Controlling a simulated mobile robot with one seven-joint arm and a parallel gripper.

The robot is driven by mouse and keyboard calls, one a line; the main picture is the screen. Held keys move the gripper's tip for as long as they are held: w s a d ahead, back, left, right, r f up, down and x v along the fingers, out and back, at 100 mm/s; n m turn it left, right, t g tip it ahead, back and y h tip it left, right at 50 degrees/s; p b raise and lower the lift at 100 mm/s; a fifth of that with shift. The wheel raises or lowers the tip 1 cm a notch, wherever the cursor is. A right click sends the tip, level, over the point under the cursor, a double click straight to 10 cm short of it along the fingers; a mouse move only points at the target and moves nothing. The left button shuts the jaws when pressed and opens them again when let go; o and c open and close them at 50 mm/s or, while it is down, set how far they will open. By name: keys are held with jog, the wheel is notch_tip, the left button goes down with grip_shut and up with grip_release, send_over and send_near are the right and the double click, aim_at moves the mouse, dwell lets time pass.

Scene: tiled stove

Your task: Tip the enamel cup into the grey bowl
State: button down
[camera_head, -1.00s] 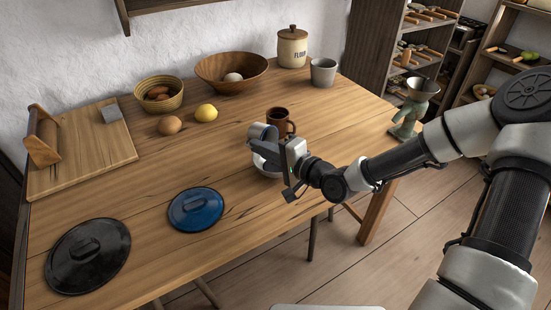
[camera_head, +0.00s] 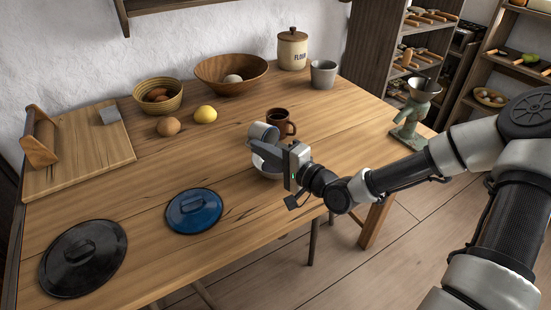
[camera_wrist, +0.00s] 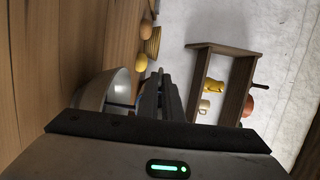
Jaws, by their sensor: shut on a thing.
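The grey enamel cup (camera_head: 262,131) is in my gripper (camera_head: 260,146), above the near right part of the table in the head view. The cup looks tilted over. My gripper is shut on it, and the dark fingers hide part of it. The grey bowl (camera_head: 261,167) is below the gripper and largely hidden by it. In the wrist view the pale bowl (camera_wrist: 98,90) shows to the left of my gripper fingers (camera_wrist: 160,80). I cannot tell whether anything is flowing from the cup.
A brown mug (camera_head: 280,123) stands just behind the held cup. A blue lid (camera_head: 194,211) and a black lid (camera_head: 83,258) lie to the left.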

jog(key=shift+s+d+f+t+y+b, duration=0.15)
jog(key=shift+t+y+b, duration=0.3)
jog(key=shift+b, duration=0.6)
jog(key=shift+s+d+f+t+y+b, duration=0.15)
jog(key=shift+t+y+b, duration=0.25)
jog(key=shift+b, duration=0.65)
jog(key=shift+r+y+b, duration=0.25)
jog(key=shift+r+b, duration=0.1)
jog(key=shift+b, duration=0.2)
